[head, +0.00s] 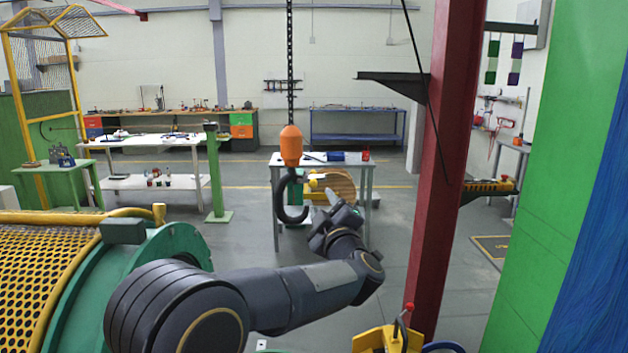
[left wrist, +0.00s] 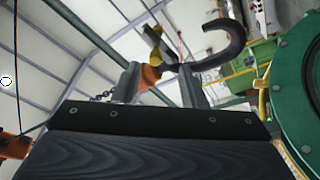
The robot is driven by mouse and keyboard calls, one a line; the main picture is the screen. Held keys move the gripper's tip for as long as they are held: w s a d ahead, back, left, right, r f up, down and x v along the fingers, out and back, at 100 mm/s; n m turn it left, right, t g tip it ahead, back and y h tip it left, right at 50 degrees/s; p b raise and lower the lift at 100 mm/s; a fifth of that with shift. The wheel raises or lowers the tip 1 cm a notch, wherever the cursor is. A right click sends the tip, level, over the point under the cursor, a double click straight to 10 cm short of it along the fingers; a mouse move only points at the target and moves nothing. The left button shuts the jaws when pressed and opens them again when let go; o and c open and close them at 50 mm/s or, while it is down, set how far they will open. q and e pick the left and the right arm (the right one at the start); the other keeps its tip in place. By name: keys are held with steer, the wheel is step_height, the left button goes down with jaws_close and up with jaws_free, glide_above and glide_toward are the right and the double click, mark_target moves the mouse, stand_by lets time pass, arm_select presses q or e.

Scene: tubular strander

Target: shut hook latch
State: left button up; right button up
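The dark crane hook (head: 284,202) hangs below an orange block (head: 291,146) on a chain, its curve opening to the right. My left gripper (head: 327,208) is just right of the hook, apparently apart from it. In the left wrist view, the two grey fingers of my left gripper (left wrist: 159,82) stand apart with a gap between them. Beyond them are the hook's dark curve (left wrist: 228,42) and the orange block (left wrist: 149,76). The latch cannot be clearly told apart at the hook's mouth. My right gripper is not in view.
A red column (head: 443,160) stands right of my left arm. A green drum end (head: 150,250) with yellow mesh guard (head: 45,262) is at the lower left. A white table (head: 350,160) stands behind the hook. Open floor lies between.

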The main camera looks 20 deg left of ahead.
mark_target(314, 185)
arm_select(q)
steer(key=shift+n+g+y, duration=0.3)
steer(key=shift+n+y, duration=0.3)
steer(key=shift+y, duration=0.2)
steer(key=p+x, duration=0.1)
steer(key=x, duration=0.2)
steer(key=r+p+x, duration=0.1)
steer(key=x, duration=0.2)
steer(key=shift+w+a+r+p, duration=0.1)
steer(key=shift+a+r+p, duration=0.05)
steer(key=shift+a+p, duration=0.2)
steer(key=shift+w+a, duration=0.25)
steer(key=shift+w, duration=0.15)
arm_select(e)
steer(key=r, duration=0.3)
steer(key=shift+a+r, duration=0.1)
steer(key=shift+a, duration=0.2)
arm_select(q)
jaws_close()
